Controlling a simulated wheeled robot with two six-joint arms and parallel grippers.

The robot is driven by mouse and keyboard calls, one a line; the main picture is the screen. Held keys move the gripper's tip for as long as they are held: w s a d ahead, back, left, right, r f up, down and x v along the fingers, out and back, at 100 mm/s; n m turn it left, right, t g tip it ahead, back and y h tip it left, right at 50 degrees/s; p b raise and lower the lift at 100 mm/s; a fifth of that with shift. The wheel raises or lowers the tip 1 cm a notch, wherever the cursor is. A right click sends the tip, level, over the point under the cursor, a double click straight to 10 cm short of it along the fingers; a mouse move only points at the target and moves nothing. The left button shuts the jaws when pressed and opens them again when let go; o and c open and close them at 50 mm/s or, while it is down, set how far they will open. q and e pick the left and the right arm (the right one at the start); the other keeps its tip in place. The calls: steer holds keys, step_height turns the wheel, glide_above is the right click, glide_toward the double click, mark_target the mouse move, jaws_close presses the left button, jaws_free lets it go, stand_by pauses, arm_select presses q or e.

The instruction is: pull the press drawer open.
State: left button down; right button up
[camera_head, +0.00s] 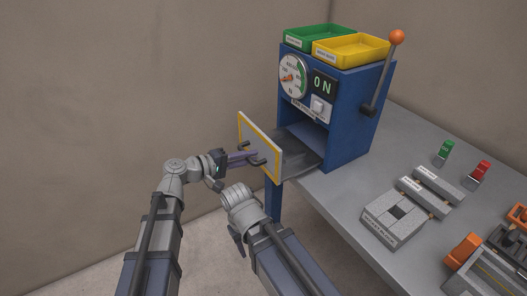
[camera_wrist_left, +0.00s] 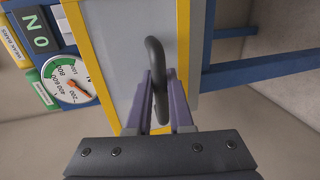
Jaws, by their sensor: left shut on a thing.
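The press (camera_head: 335,125) is a blue cabinet at the edge of a grey bench. Its drawer front (camera_head: 261,146) is a grey panel with a yellow border; it stands out from the cabinet, with the dark drawer body (camera_head: 298,153) showing behind it. The black drawer handle (camera_head: 253,155) also shows in the left wrist view (camera_wrist_left: 157,70). My left gripper (camera_head: 246,158) is shut on the handle, its purple fingers on both sides of it. Part of my right arm (camera_head: 262,225) shows in front; its fingertips cannot be made out.
A dial (camera_head: 292,77), an "ON" display (camera_head: 324,87) and an orange-knobbed lever (camera_head: 384,75) are on the press. Green (camera_head: 318,36) and yellow (camera_head: 351,49) trays sit on top. Grey blocks (camera_head: 394,218) lie on the bench (camera_head: 335,192). Floor left of the drawer is clear.

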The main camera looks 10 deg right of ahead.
arm_select(q)
steer(key=shift+f+v, duration=0.2)
steer(key=shift+v, duration=0.85)
steer(key=c, duration=1.1)
jaws_free()
steer(key=shift+p+v, duration=0.8)
steer(key=shift+v, duration=3.15)
